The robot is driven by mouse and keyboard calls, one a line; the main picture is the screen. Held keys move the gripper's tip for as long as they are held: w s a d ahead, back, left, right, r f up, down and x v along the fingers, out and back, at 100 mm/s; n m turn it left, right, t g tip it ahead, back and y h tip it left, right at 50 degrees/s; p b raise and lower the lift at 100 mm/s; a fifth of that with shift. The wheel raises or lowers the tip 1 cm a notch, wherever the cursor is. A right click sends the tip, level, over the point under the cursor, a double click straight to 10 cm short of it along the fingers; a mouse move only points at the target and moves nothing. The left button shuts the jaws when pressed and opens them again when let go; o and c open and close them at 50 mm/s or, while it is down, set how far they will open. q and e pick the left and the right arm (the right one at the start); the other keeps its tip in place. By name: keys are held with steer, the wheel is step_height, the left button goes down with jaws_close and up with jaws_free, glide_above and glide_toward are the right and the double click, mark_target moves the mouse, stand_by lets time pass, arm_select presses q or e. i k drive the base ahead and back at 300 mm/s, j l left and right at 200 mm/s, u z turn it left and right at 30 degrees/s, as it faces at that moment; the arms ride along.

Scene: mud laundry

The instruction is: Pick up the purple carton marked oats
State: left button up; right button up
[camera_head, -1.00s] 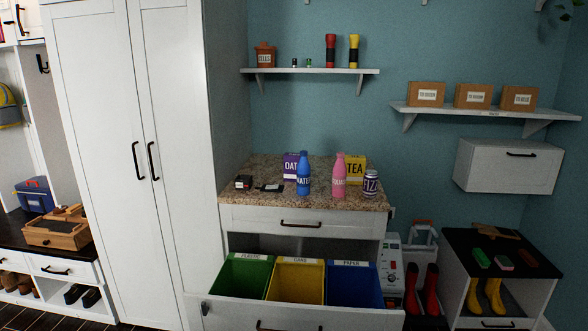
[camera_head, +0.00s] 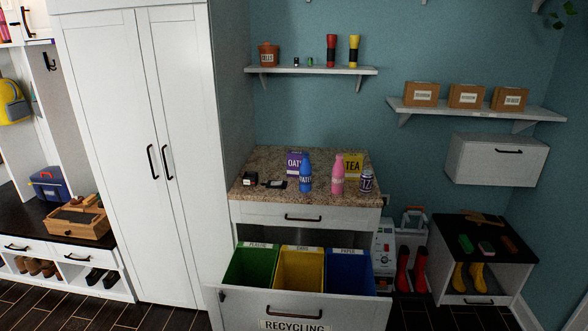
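The purple carton marked oats (camera_head: 294,162) stands upright near the back of the granite counter (camera_head: 257,191). A blue bottle (camera_head: 306,175) stands in front of it and hides part of its right side. A pink bottle (camera_head: 338,176) stands to its right, with a yellow carton marked tea (camera_head: 353,163) behind that bottle. A purple can (camera_head: 366,184) is at the counter's right. Neither of my grippers shows in this view.
A recycling drawer (camera_head: 294,311) with green, yellow and blue bins stands pulled out below the counter. A tall white cabinet (camera_head: 135,130) is at the left. A shelf (camera_head: 312,71) hangs above the counter. Dark floor (camera_head: 70,313) is clear at the lower left.

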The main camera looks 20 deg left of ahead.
mark_target(294, 158)
steer(key=k+u, duration=0.35)
steer(key=k+j+u, duration=0.1)
steer(key=u, duration=2)
steer(key=l+u, duration=0.15)
steer(key=u, duration=0.25)
steer(key=l+u, duration=0.15)
steer(key=u, duration=0.3)
steer(key=k+l+u, duration=0.1)
steer(key=u, duration=0.3)
steer(key=k+l, duration=0.3)
steer(key=l, duration=0.15)
steer(key=k+l, duration=0.3)
steer(key=l, duration=0.15)
steer(key=k+l, duration=0.3)
steer(key=l, duration=0.15)
steer(key=k+l, duration=0.25)
steer(key=l, duration=0.2)
steer(key=k+l, duration=0.3)
steer(key=l, duration=0.15)
steer(key=k+l, duration=0.3)
steer(key=l, duration=0.15)
steer(key=k+l, duration=0.3)
steer(key=l, duration=0.15)
steer(key=k+l, duration=0.3)
steer(key=l, duration=0.15)
